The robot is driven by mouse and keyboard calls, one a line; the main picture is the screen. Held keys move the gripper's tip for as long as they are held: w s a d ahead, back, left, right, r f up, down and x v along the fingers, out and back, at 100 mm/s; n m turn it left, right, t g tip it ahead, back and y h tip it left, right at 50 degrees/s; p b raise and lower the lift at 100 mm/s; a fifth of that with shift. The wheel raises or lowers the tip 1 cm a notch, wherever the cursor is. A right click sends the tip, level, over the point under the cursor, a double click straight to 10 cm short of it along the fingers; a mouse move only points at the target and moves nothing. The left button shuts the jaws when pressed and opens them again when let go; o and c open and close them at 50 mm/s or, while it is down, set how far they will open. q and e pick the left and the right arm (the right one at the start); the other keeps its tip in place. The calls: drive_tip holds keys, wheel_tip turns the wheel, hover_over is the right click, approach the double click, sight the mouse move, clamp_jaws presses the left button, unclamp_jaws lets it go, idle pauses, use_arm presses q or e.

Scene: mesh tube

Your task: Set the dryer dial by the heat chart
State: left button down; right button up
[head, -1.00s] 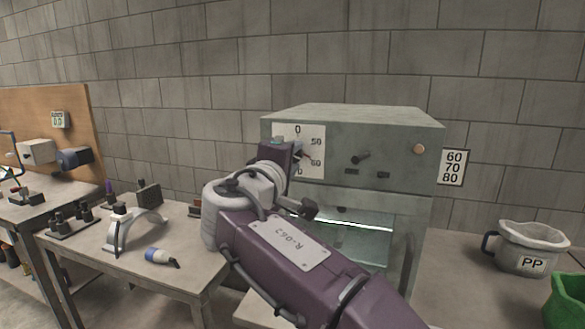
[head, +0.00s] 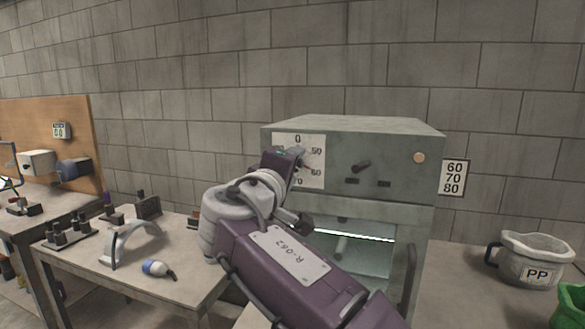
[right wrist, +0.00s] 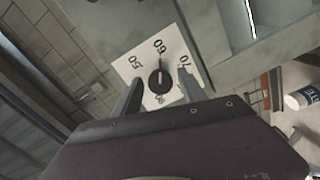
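The dryer (head: 400,160) is a grey metal cabinet with a white dial plate (head: 316,180) on its front left. In the right wrist view the plate shows 50, 60 and 70 around a dark round dial knob (right wrist: 160,84), whose red pointer is at 60. My right gripper (right wrist: 158,77) is open, with one finger on each side of the knob and gaps visible. In the head view, my right gripper (head: 284,160) covers part of the plate. A white card (head: 453,177) reading 60, 70, 80 is on the wall right of the dryer. My left gripper is out of view.
A grey pot labelled PP (head: 532,262) and a green container (head: 570,302) stand on the right table. A left table holds a white arch (head: 130,240), a blue-white bottle (head: 157,268) and dark small parts. The dryer's lower chamber shows a lit opening.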

drive_tip(key=b+v, duration=0.1)
drive_tip(key=v, duration=0.8)
